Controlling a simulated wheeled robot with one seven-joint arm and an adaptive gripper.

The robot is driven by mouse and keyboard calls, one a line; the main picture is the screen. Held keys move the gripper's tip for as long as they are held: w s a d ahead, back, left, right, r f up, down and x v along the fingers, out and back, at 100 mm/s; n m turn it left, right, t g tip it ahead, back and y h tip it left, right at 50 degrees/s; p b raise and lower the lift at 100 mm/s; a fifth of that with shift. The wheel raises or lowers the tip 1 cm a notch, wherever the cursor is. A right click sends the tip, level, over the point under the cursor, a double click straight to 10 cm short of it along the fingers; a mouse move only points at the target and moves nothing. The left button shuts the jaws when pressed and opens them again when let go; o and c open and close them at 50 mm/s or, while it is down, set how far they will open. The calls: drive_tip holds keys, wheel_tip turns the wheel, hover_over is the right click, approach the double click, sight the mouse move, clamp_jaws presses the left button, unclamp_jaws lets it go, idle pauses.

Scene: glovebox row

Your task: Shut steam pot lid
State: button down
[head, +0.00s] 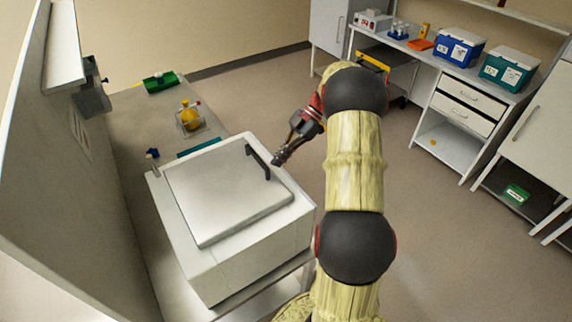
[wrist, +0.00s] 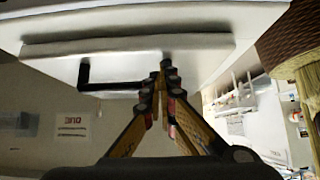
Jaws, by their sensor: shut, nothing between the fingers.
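The steam pot (head: 215,275) is a white box on the bench at the lower left of the head view. Its pale grey lid (head: 215,190) lies over the top, looking flat or nearly so; I cannot tell whether a small gap is left under it. A black bar handle (head: 258,163) is on the lid's right part, and it also shows in the wrist view (wrist: 110,86). My gripper (head: 278,160) is shut and empty, just right of the handle. In the wrist view the fingertips (wrist: 165,68) are together, close to the lid's edge (wrist: 130,46); contact is unclear.
A side bench with a blue box (head: 459,47) and a teal box (head: 508,68) is at right. Floor between is clear.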

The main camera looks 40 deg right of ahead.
drive_tip(key=s+d+r, duration=0.2)
drive_tip(key=d, duration=0.7)
drive_tip(key=shift+d+r, duration=0.35)
drive_tip(key=shift+r, duration=0.05)
